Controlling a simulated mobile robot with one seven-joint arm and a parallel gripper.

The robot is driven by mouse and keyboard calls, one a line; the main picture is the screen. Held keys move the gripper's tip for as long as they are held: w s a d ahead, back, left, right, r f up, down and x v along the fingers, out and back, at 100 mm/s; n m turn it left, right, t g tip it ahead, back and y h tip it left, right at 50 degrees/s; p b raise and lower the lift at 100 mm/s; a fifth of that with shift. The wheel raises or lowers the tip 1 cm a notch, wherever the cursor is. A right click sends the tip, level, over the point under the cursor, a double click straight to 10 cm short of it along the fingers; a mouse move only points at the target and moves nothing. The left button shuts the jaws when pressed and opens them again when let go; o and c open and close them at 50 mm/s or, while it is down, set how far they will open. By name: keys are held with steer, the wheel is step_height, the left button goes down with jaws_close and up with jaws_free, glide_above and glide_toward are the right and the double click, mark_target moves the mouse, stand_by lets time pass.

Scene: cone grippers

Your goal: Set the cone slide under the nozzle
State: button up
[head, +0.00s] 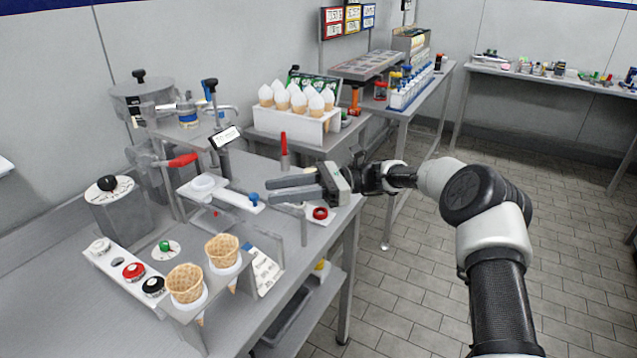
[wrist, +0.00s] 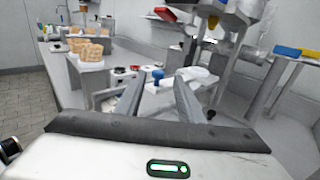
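The cone slide (head: 227,194) is a flat white piece with a raised round seat at its left end and an upright blue knob (head: 253,198) at its right end. No cone shows in its seat. My gripper (head: 266,191) is open and empty, its two grey fingers pointing left at the knob. In the wrist view the blue knob (wrist: 157,74) appears between the fingertips (wrist: 158,84); I cannot tell whether they touch it. The dispensing machine (head: 215,108) stands behind the slide with a red-handled lever (head: 183,160). I cannot make out the nozzle tip clearly.
A white rack of filled cones (head: 295,124) stands behind. A red upright handle (head: 284,150) rises behind my gripper. A red ring button (head: 320,213) sits to its right.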

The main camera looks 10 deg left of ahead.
steer(key=v, duration=1)
steer(key=shift+w+d, duration=0.2)
steer(key=shift+d, duration=0.15)
